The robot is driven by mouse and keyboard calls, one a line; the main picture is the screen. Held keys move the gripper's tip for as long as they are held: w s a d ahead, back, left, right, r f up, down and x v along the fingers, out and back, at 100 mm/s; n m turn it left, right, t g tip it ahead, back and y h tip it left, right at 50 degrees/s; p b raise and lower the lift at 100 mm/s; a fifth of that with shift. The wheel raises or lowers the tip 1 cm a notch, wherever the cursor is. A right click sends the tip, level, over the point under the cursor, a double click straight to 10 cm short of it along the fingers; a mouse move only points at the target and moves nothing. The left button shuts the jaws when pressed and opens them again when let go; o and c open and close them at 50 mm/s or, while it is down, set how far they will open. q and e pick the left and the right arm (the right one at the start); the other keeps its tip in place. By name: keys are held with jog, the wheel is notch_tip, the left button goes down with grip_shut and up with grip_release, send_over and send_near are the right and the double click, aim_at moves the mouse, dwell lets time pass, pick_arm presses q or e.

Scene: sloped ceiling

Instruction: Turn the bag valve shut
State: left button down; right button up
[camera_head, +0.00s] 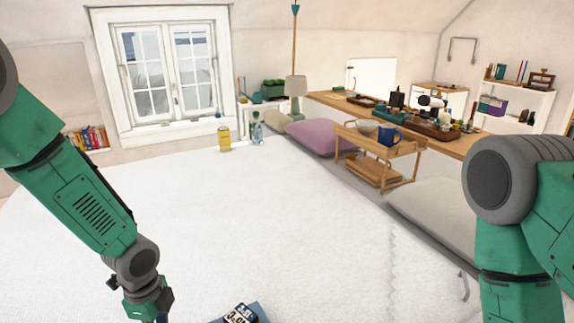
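I cannot make out a bag or a valve for certain in the head view. A blue item with a dark, white-lettered part (241,314) lies at the bottom edge, mostly cut off; I cannot tell what it is. My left gripper (150,312) is at the bottom edge, left of that item and apart from it. Its fingers are largely cut off, so its opening does not show. My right arm comes in at the right and runs down out of the picture; its gripper is not seen.
A wide white surface (200,220) fills the foreground, mostly clear. A yellow can (224,138) and a clear bottle (257,131) stand at its far edge. A wooden cart (376,150) with a blue mug (388,135) and a long, cluttered table stand beyond, at right.

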pick_arm(q)
notch_tip(320, 180, down, 4)
jog(key=b, duration=0.4)
jog(key=shift+f, duration=0.15)
jog(key=shift+f+b, duration=0.45)
jog(key=shift+f, duration=0.7)
jog(key=shift+d, duration=0.2)
